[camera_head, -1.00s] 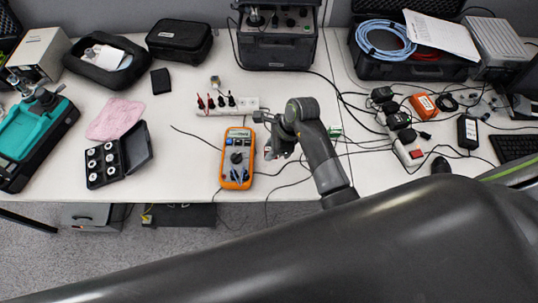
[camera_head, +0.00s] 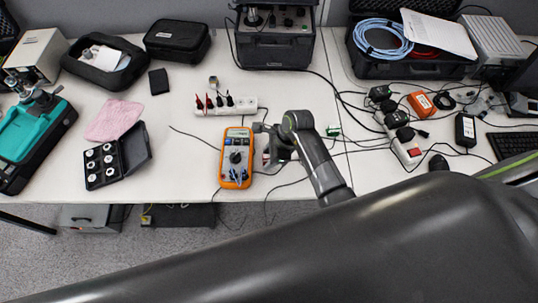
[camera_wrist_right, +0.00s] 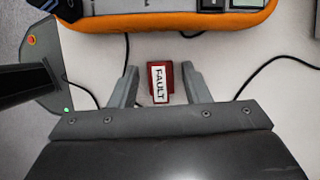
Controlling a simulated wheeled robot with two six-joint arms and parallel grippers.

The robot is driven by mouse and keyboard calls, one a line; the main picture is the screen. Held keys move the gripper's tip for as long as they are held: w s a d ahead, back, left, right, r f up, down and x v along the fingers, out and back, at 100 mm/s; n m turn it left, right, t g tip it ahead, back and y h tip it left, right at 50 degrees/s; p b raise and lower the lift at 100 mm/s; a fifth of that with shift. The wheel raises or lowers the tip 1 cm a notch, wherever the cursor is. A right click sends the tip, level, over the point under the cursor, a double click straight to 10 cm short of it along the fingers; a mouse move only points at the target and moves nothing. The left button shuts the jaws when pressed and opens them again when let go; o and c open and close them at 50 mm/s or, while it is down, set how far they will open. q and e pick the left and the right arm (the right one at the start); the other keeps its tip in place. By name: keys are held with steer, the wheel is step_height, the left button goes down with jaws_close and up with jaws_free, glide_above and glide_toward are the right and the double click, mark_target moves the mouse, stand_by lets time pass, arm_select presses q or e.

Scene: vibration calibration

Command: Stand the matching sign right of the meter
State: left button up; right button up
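The orange meter (camera_head: 236,158) lies on the white table; its orange edge (camera_wrist_right: 160,22) also shows at the top of the right wrist view. A small red sign with a white plate reading FAULT (camera_wrist_right: 159,84) is between the fingers of my right gripper (camera_wrist_right: 158,72). The fingers are apart, with a visible gap on each side of the sign. In the head view my right gripper (camera_head: 266,150) is low over the table just right of the meter, with a little red showing there. Whether the sign stands or lies is unclear. My left gripper is not in view.
A white power strip (camera_head: 226,106) with plugs lies behind the meter. Black cables run right of my gripper. A second strip (camera_head: 408,152) with adapters is farther right. An open black case (camera_head: 104,165) and pink cloth (camera_head: 113,120) are left. Bare table lies left of the meter.

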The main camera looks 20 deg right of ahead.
steer(key=shift+o, duration=0.2)
steer(key=shift+r, duration=0.1)
steer(key=shift+r, duration=0.2)
steer(key=v, duration=1.2)
steer(key=shift+b, duration=0.3)
steer(key=shift+f, duration=0.1)
